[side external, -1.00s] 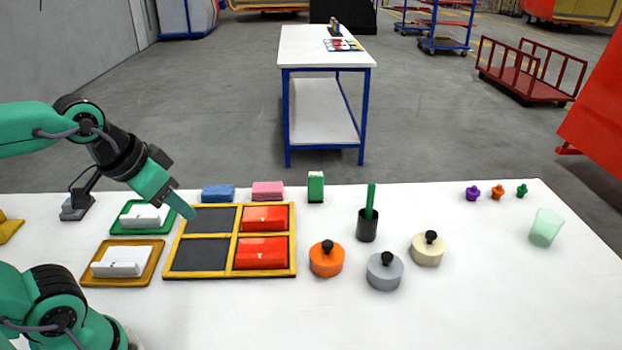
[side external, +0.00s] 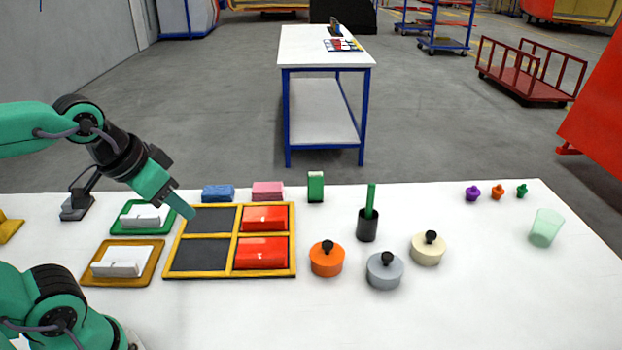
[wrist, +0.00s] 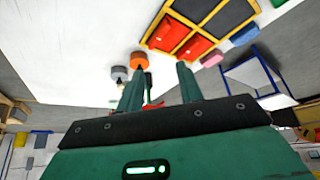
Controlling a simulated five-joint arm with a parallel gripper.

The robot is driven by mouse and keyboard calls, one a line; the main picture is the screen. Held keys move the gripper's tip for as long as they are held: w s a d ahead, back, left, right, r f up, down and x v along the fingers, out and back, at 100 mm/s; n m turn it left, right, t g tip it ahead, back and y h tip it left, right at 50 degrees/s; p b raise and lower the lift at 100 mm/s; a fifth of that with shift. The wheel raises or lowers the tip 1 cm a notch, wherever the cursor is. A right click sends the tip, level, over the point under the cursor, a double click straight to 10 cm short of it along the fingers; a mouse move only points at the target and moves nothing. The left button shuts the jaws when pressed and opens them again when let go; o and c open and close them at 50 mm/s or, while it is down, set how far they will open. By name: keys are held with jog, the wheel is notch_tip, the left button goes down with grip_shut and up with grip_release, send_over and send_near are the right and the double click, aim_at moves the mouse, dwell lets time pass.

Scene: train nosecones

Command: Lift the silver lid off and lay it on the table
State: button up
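The silver lid (side external: 379,272) with a black knob sits on a round grey pot (side external: 386,277) at the front middle of the white table. In the wrist view the silver pot (wrist: 119,73) is small, left of the fingers and beside the orange pot (wrist: 138,61). My gripper (side external: 189,213) is above the upper left compartment of the yellow-framed tray, well left of the silver pot. In the wrist view my gripper's two fingers (wrist: 159,87) are apart with nothing held between them.
An orange-lidded pot (side external: 326,262) stands left of the silver one and a cream-lidded pot (side external: 427,252) right. Behind is a black cup (side external: 367,229) with a green stick. A yellow tray (side external: 236,240) lies left. The table's front right is clear.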

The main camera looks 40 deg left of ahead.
jog(key=shift+o, duration=0.2)
jog(key=o, duration=1.3)
jog(key=shift+o, duration=0.2)
